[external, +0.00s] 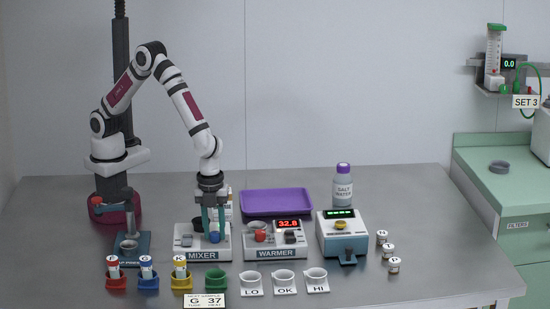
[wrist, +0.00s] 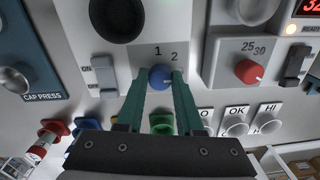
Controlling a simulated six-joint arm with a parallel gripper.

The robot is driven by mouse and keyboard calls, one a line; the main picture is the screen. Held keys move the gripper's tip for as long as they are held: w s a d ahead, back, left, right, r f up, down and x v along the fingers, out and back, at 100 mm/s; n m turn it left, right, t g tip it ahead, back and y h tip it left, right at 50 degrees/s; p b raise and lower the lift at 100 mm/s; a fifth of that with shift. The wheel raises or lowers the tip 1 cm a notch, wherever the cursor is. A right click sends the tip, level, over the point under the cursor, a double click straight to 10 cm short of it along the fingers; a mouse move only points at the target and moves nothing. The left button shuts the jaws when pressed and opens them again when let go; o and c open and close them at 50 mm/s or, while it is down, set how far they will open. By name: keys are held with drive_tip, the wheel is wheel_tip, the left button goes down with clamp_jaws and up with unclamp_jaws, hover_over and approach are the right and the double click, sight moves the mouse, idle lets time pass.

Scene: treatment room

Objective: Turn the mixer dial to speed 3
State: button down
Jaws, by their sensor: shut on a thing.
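The mixer (external: 190,254) is a white box with a blue label at the front middle-left of the table. My gripper (external: 213,232) points down over its right half. Its green fingers are shut on the blue dial (wrist: 160,77), one on each side; the dial also shows in the external view (external: 214,238). In the wrist view, the marks 1 and 2 show above the dial. The mixer's ON switch (wrist: 106,75) is left of the dial.
The warmer (external: 275,254), with a red dial (wrist: 249,71) and a 32.8 display, stands close at right. The cap press (external: 130,247) is close at left. Colored cups, including a green one (external: 215,279), and white LO, OK, HI cups (external: 283,279) line the front.

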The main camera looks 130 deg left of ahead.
sight(213, 233)
idle(0.4)
drive_tip(key=c, duration=0.5)
unclamp_jaws()
drive_tip(key=shift+c, duration=0.2)
wheel_tip(213, 233, up, 16)
drive_tip(key=shift+s, duration=0.15)
drive_tip(key=shift+d+f, duration=0.1)
